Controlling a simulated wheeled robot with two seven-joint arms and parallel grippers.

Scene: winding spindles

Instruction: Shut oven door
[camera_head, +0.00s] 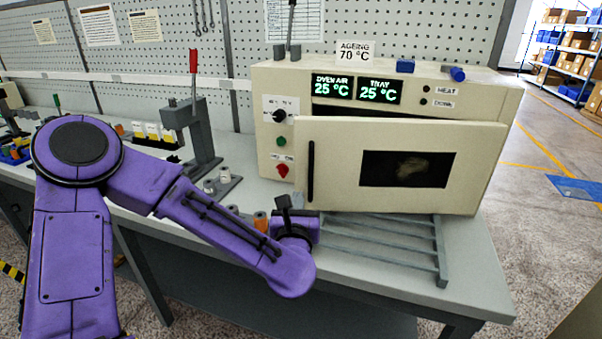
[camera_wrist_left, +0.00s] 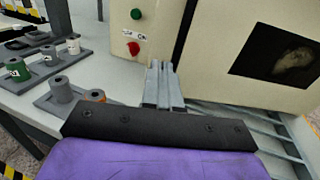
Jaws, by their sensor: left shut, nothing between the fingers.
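The oven (camera_head: 272,100) is a cream box on the bench. Its door (camera_head: 476,165), with a dark window and a black vertical handle (camera_head: 311,171) on its left side, stands ajar, and a dark gap shows above its top edge. My left gripper (camera_head: 284,202) is shut and empty, low beside the door's lower left corner. In the left wrist view the shut fingers (camera_wrist_left: 160,75) point toward the oven front, below the red knob and left of the door (camera_wrist_left: 215,50). Whether they touch the door I cannot tell. My right gripper is not in view.
A grey slatted rack (camera_head: 440,250) lies on the bench under and in front of the door. Spools in grey holders (camera_wrist_left: 62,88) and a press with a red lever (camera_head: 193,62) stand to the left. A blue item (camera_head: 457,74) lies on the oven top.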

